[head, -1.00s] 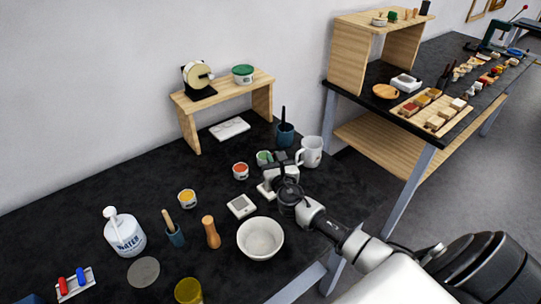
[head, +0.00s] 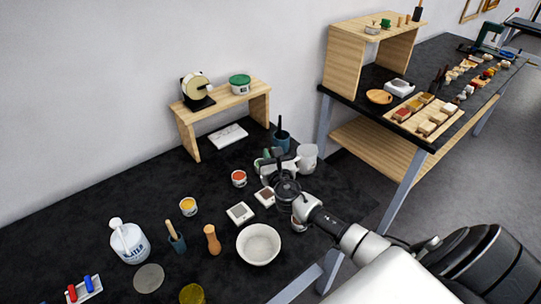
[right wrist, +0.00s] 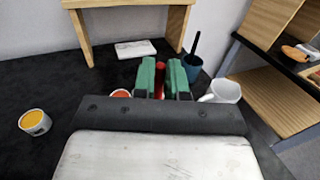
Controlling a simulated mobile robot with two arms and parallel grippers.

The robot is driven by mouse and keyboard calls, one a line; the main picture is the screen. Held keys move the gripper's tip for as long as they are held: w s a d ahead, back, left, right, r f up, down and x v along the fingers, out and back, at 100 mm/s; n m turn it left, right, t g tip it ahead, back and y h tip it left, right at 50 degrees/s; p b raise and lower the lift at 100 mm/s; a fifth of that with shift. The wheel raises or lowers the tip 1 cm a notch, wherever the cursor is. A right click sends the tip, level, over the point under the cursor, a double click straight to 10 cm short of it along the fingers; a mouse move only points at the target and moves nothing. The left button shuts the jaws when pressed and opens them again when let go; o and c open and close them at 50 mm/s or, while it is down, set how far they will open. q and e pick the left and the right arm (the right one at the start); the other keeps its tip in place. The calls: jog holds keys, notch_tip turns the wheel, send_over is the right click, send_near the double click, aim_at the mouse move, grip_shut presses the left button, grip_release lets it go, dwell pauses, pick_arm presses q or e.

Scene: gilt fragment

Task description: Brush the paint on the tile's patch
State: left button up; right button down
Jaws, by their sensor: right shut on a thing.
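My right gripper (head: 264,157) is shut on a red stick-like thing (right wrist: 159,80), seen between its green fingers in the right wrist view. It may be a brush; its lower end is hidden. The gripper is between the orange paint pot (head: 239,178) and the white mug (head: 307,157). A pale tile with a brown patch (head: 265,196) lies in front of it, partly beside my wrist. A similar tile with a grey patch (head: 240,213) lies to the left. A yellow paint pot (head: 188,206) stands further left. My left gripper is not in view.
A white bowl (head: 258,244) stands near the front, with a wooden-handled tool (head: 212,239) beside it. A blue pot (head: 281,139) with a dark handle is behind the gripper. A wooden stand (head: 222,104) is at the back. A water jug (head: 129,242) stands at left.

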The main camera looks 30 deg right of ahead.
notch_tip(320, 180, up, 3)
jog(key=p, duration=0.2)
jog(key=shift+p, duration=0.4)
dwell(0.3)
